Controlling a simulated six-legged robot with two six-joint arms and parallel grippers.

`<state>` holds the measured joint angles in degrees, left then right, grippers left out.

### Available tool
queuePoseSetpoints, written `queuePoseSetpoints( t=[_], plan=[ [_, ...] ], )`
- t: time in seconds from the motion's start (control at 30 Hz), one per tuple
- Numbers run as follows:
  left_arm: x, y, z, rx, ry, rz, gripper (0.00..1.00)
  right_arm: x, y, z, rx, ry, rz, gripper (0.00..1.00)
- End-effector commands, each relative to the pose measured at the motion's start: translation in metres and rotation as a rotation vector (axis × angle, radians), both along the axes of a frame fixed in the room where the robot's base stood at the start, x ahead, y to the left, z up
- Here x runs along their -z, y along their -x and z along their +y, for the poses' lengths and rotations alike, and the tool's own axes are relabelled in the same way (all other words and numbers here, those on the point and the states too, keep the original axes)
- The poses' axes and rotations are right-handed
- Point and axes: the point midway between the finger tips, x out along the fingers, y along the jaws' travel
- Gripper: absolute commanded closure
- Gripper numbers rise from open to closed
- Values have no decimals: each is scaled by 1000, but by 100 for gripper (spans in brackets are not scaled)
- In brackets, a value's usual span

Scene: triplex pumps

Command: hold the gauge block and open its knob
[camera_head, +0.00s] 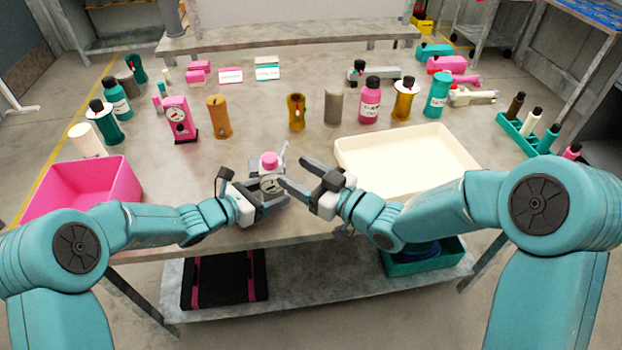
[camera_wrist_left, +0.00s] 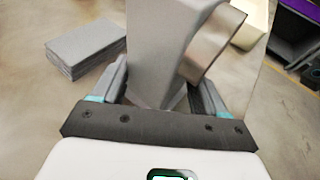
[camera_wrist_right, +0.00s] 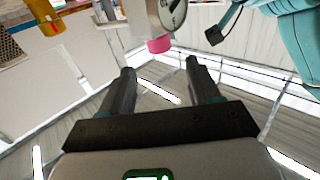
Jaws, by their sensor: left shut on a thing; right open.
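The gauge block (camera_head: 270,183) is a light grey piece with a round dial and a pink knob (camera_head: 268,160) on top, near the table's front edge. My left gripper (camera_head: 272,196) is shut on the block. In the left wrist view the grey block (camera_wrist_left: 160,50) sits between the fingers, with the metal gauge rim (camera_wrist_left: 215,45) to its right. My right gripper (camera_head: 291,173) is open and empty, just right of the block. In the right wrist view the knob (camera_wrist_right: 159,45) and part of the dial (camera_wrist_right: 172,14) show beyond the fingertips, apart from them.
A cream tray (camera_head: 405,135) lies right behind my right gripper. A pink bin (camera_head: 125,180) stands at the left table edge. Bottles, cylinders and a pink gauge device (camera_head: 179,120) stand farther back. The table between them and my grippers is mostly clear.

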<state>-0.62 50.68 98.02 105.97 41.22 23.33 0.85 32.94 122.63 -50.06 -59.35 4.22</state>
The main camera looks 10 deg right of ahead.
Motion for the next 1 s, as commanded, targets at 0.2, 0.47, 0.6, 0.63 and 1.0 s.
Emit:
queuePoseSetpoints(
  t=[0.2, 0.47, 0.6, 0.63, 1.0],
  plan=[
    [0, 0, 0, -1, 1, -1, 44, 0, 21, -21, 1, -1, -1, 38],
    [-1, 0, 0, -1, 0, -2, 44, -1, 25, -23, -2, -1, -2, 38],
    [-1, 0, 0, -1, 0, -2, 44, 0, 25, -23, -1, 0, -1, 38],
    [-1, 0, 0, -1, 0, -2, 44, 0, 25, -23, -1, 0, -1, 38],
    [-1, 1, 3, -1, 1, -1, 0, 0, 25, -23, -1, 0, -1, 38]
  ],
)
